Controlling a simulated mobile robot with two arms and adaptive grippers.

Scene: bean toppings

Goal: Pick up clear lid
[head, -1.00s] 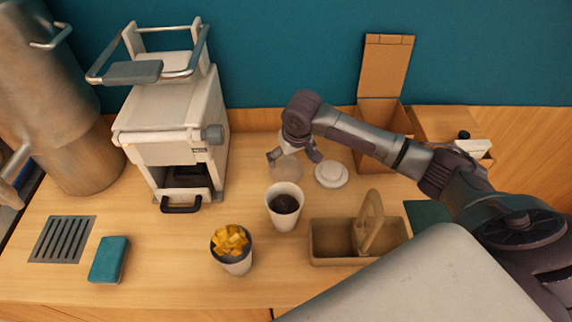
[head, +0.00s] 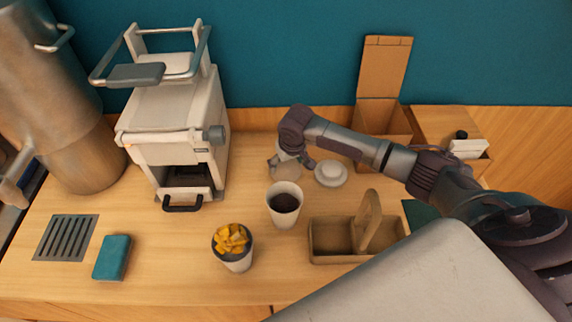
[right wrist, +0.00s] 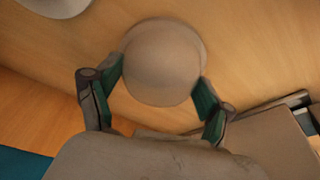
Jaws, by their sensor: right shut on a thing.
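The clear lid (head: 286,173) is a translucent dome on the counter behind the white cup with dark contents (head: 284,204). My right gripper (head: 290,163) reaches down over the lid from above and is shut on it, one finger on each side. In the right wrist view the lid (right wrist: 162,62) shows as a round, pale dome between the green-padded fingertips of the right gripper (right wrist: 160,90). Whether the lid has left the counter cannot be told. The gripper hides its upper part in the head view. My left gripper is not in view.
A white round lid (head: 331,173) lies right beside the gripper. A cup with yellow pieces (head: 233,250) and a brown carrier (head: 336,258) stand in front. A white machine (head: 172,120) is at left, an open cardboard box (head: 384,70) behind.

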